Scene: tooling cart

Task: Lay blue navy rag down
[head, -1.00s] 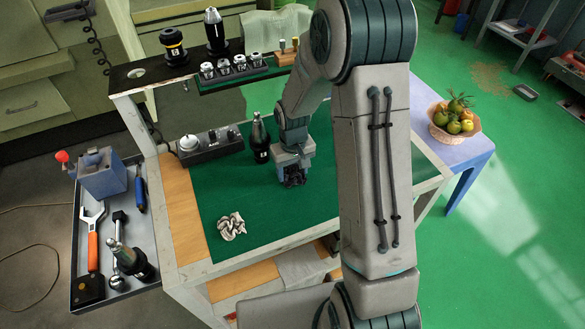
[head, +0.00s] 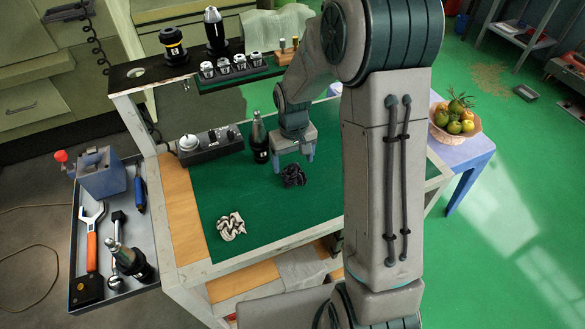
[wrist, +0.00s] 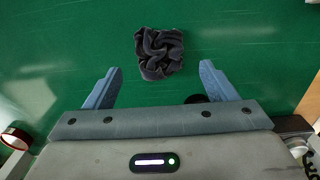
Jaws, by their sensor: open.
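The navy rag (head: 294,176) lies crumpled on the green mat (head: 245,200) of the cart top. It also shows in the wrist view (wrist: 159,53), dark and bunched, beyond my fingertips. My gripper (head: 294,155) is open and empty, just above and behind the rag in the head view. In the wrist view its two blue fingers (wrist: 160,80) are spread wide, and the rag is apart from both.
A grey control box (head: 210,143) is further left. A white-and-dark crumpled cloth (head: 230,226) lies at the mat's front left. The mat between the cloths is clear.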

